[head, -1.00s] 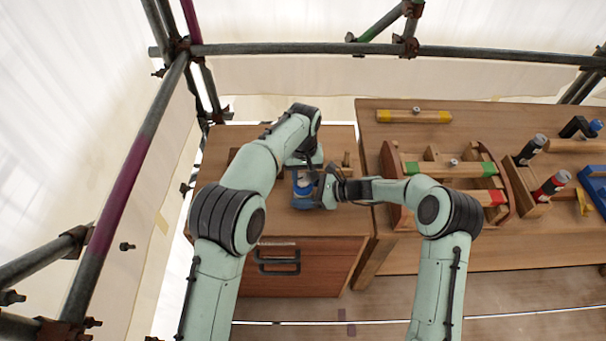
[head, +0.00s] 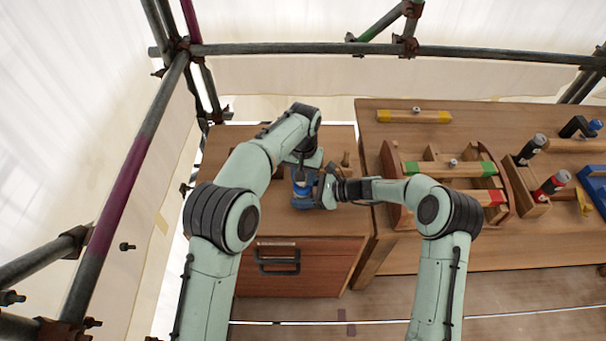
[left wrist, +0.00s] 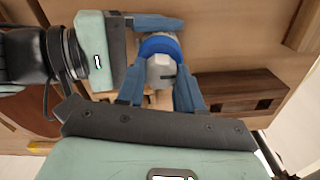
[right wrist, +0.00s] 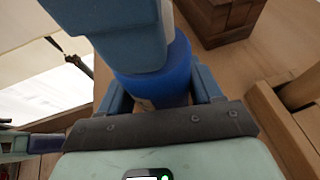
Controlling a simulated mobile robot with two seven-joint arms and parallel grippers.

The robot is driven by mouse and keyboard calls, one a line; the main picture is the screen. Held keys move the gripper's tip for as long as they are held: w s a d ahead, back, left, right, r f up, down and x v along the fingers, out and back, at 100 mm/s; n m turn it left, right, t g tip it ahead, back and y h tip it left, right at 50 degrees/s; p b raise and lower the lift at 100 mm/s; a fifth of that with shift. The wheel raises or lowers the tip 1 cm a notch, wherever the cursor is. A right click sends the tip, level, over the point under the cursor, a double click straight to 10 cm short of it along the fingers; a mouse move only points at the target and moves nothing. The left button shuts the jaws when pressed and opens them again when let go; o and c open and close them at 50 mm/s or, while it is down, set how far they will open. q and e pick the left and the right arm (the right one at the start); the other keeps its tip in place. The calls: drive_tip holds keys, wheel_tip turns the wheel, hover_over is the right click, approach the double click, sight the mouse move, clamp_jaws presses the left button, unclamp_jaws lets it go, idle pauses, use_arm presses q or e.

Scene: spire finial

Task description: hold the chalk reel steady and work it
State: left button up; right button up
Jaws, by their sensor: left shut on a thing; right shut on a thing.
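The chalk reel (head: 302,188) is a small blue thing on the wooden cabinet top, mostly covered by my grippers in the head view. My left gripper (head: 304,172) comes at it from above and is shut on its upper part. In the left wrist view the reel (left wrist: 160,68) shows a blue band and a grey part between the fingers. My right gripper (head: 318,190) comes from the right and is shut on the lower body. In the right wrist view the reel (right wrist: 172,82) is a blue cylinder between the fingers, with my left gripper's fingers just above it.
A dark wooden block (left wrist: 240,90) lies near the reel. The cabinet (head: 300,268) has a black-handled drawer. Scaffold poles (head: 132,185) stand at left.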

use_arm(q)
drive_tip(key=o, duration=1.1)
drive_tip(key=shift+c, duration=0.2)
wheel_tip(320, 180, up, 12)
use_arm(e)
drive_tip(key=o, duration=1.2)
drive_tip(key=shift+d, duration=0.1)
